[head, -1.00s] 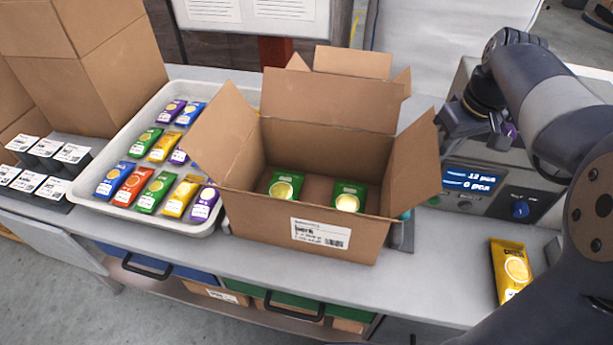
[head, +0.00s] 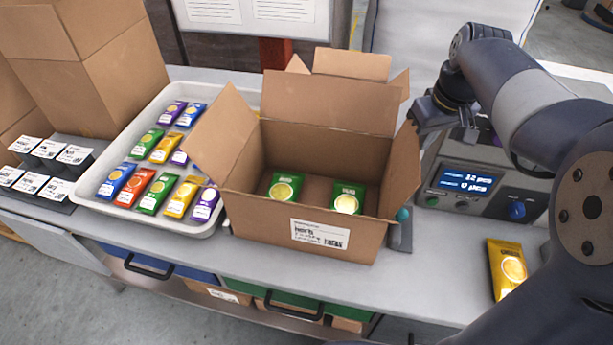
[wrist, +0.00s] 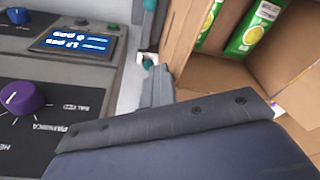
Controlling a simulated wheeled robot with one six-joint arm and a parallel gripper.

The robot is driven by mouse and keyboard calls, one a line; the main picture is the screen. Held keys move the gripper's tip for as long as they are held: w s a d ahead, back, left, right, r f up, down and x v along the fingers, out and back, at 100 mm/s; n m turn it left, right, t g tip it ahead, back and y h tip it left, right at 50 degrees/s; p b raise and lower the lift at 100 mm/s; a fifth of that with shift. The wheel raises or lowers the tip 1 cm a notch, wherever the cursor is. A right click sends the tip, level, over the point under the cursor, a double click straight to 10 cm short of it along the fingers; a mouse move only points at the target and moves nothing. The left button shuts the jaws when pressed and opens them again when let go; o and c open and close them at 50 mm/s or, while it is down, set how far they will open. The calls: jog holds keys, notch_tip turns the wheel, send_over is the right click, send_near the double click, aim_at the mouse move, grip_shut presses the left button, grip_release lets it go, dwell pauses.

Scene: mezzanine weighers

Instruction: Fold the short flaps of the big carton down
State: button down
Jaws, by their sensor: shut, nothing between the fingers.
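The big carton (head: 265,208) stands open on the bench, with two green packets (head: 347,198) visible inside. Its right short flap (head: 403,172) stands nearly upright. Its left short flap (head: 222,125) leans up and outward. The back long flap (head: 328,100) stands up; I cannot make out the front one. My gripper (head: 414,122) is shut and empty at the outer side of the right flap, near its top edge; whether it touches is unclear. In the wrist view the dark gripper body fills the bottom, with the carton's cardboard (wrist: 182,30) beside it.
A scale (head: 480,185) with a lit display stands right of the carton. A yellow packet (head: 507,268) lies in front of it. A white tray (head: 95,205) of coloured packets is left, with label stacks (head: 45,165) and tall cartons (head: 125,80) beyond. Another open carton (head: 352,64) stands behind.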

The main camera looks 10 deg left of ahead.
jog(key=shift+s+a+f, duration=0.1)
jog(key=shift+s+f, duration=0.05)
jog(key=shift+f, duration=0.35)
jog(key=shift+a, duration=0.5)
jog(key=shift+w+a+r+p, duration=0.15)
jog(key=shift+a+p, duration=0.15)
jog(key=shift+a, duration=0.95)
jog(key=shift+w+a+r+p, duration=0.15)
jog(key=shift+a+p, duration=0.15)
jog(key=shift+a, duration=0.9)
jog(key=a, duration=0.2)
jog(key=a+f, duration=0.1)
jog(key=a, duration=0.1)
